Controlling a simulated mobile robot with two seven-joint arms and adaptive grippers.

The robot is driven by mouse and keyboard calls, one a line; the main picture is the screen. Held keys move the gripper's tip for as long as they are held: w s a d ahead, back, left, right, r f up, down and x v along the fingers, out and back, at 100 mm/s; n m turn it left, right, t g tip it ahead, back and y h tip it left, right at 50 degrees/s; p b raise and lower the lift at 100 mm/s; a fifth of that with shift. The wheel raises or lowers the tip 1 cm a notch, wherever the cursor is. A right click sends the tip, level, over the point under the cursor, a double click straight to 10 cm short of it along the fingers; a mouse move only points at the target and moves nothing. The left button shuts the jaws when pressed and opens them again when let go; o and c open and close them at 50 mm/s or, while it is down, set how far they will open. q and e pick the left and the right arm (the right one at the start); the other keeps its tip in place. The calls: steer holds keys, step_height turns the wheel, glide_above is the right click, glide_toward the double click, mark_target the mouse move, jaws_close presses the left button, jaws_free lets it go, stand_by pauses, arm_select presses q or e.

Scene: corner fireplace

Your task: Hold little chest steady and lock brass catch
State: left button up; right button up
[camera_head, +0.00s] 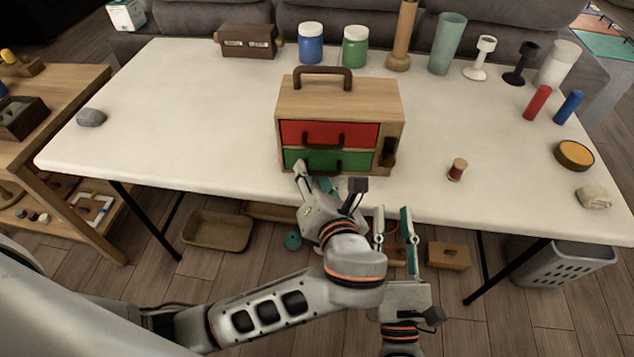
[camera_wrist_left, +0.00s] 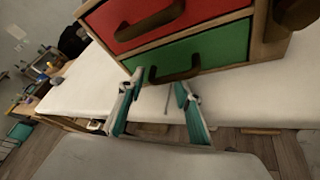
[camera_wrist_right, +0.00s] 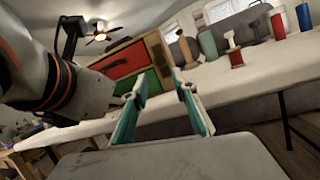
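The little chest (camera_head: 340,98) is a wooden box with a top handle, a red drawer (camera_head: 330,133) and a green drawer (camera_head: 326,159); it stands near the table's front edge. A dark catch-like part (camera_head: 389,152) sits on its front at the right; whether it is locked I cannot tell. No part looks clearly brass. My left gripper (camera_head: 313,176) is open just in front of the green drawer, its fingers below the dark drawer handle (camera_wrist_left: 175,69) in the left wrist view. My right gripper (camera_head: 392,213) is open and empty in front of the table edge, lower right of the chest.
A small spool (camera_head: 457,170) stands right of the chest. Jars, cups and a wooden box (camera_head: 247,41) line the back of the white table (camera_head: 190,110). A red cylinder (camera_head: 537,103), a blue cylinder and a round tin (camera_head: 574,155) are at the right. The table's left part is mostly clear.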

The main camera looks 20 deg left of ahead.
arm_select(q)
steer(key=shift+w, duration=0.1)
jaws_close()
steer(key=shift+f, duration=0.15)
arm_select(e)
steer(key=shift+o, duration=1.3)
